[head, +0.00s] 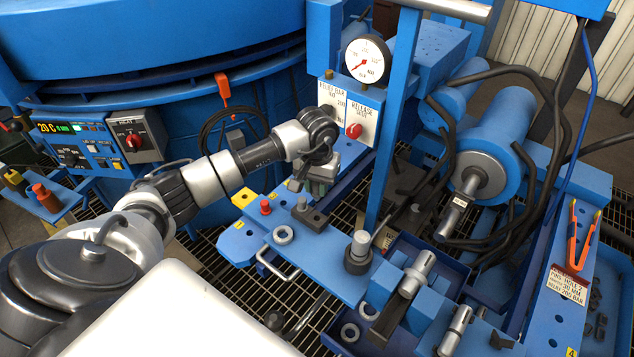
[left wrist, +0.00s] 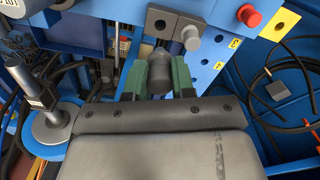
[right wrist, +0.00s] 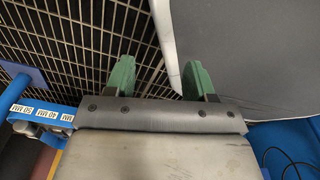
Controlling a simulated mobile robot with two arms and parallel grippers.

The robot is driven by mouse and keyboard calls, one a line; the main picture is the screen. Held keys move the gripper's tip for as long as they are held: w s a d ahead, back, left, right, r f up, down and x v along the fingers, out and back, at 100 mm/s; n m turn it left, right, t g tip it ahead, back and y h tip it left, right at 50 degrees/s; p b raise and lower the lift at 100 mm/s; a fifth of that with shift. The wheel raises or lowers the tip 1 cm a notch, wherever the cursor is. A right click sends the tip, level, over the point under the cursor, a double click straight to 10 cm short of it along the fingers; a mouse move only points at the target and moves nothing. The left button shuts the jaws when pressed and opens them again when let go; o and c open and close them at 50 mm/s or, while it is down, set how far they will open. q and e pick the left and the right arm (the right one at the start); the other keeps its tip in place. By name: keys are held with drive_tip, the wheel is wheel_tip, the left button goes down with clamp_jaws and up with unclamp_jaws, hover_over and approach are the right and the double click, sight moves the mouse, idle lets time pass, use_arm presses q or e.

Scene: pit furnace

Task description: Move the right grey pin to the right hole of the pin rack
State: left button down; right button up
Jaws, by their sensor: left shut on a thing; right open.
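My left gripper (head: 316,188) is over the blue bench, beside a dark block (head: 312,218). In the left wrist view its green fingers (left wrist: 158,82) are shut on a short grey pin (left wrist: 157,70). In that view the dark block (left wrist: 174,22) lies just beyond the held pin, with a round dark hole and a light grey pin (left wrist: 190,36) standing in it. That standing pin also shows in the head view (head: 301,204). I cannot tell whether the held pin touches the block. My right gripper (right wrist: 158,80) is open and empty, above floor grating.
A red knob (head: 265,207) and yellow plates are beside the block. A blue post (head: 393,120) and the gauge panel (head: 350,108) rise close to my left gripper. Hoses hang at the right.

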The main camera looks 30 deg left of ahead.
sight(317, 199)
use_arm(q)
drive_tip(key=shift+f+b, duration=0.6)
drive_tip(key=shift+f, duration=0.6)
drive_tip(key=shift+f+b, duration=0.7)
drive_tip(key=shift+f, duration=0.8)
drive_tip(key=shift+f+b, duration=0.4)
drive_tip(key=shift+b, duration=0.05)
drive_tip(key=shift+f+b, duration=1.1)
drive_tip(key=shift+f, duration=0.05)
use_arm(e)
drive_tip(key=w+a+r+t, duration=0.1)
drive_tip(key=w+a+r, duration=0.1)
drive_tip(key=w+r, duration=1)
drive_tip(key=shift+w+a+r, duration=0.15)
drive_tip(key=shift+w+r, duration=0.1)
drive_tip(key=shift+w, duration=0.7)
use_arm(q)
drive_tip(key=c, duration=0.9)
unclamp_jaws()
drive_tip(key=shift+o, duration=0.2)
